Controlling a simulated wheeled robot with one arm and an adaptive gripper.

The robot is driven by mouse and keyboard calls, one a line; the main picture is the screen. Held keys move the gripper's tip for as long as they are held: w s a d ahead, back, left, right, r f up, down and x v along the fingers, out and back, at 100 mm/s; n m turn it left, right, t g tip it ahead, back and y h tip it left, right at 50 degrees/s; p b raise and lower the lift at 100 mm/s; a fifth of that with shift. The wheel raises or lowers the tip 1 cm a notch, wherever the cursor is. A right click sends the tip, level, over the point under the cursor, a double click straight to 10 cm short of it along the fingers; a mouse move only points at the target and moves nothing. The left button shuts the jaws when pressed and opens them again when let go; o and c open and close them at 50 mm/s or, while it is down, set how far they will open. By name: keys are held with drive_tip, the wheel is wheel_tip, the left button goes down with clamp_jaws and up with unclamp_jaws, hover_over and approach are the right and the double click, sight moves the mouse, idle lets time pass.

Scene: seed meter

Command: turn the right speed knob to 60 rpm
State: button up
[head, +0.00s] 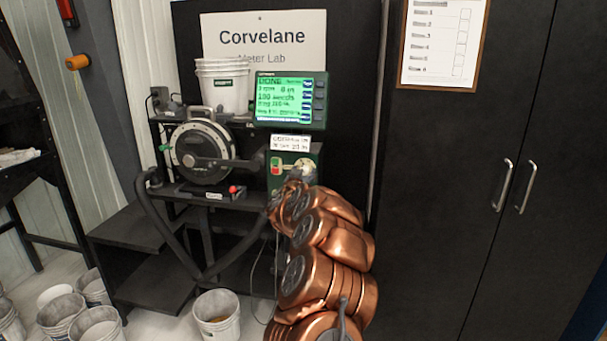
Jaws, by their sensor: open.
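The right speed knob (306,165) is on a small control panel (285,160) with a pale round dial, below the green display and right of the seed meter. Its pointer and rpm marks are too small to read. My gripper (296,176) is open at the lower left of the dial, at the end of my copper arm. The arm and gripper hide the lower part of the panel. I cannot tell whether the fingers touch the knob. The green display (288,98) shows "DONE" at the top; its smaller lines are blurred.
The seed meter (201,152) with a round disc stands left of the panel. Red and green buttons (275,165) sit left of the dial. Several buckets (217,315) are on the floor. A dark cabinet (460,190) fills the right.

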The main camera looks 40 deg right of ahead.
drive_tip(key=shift+c, duration=0.2)
clamp_jaws()
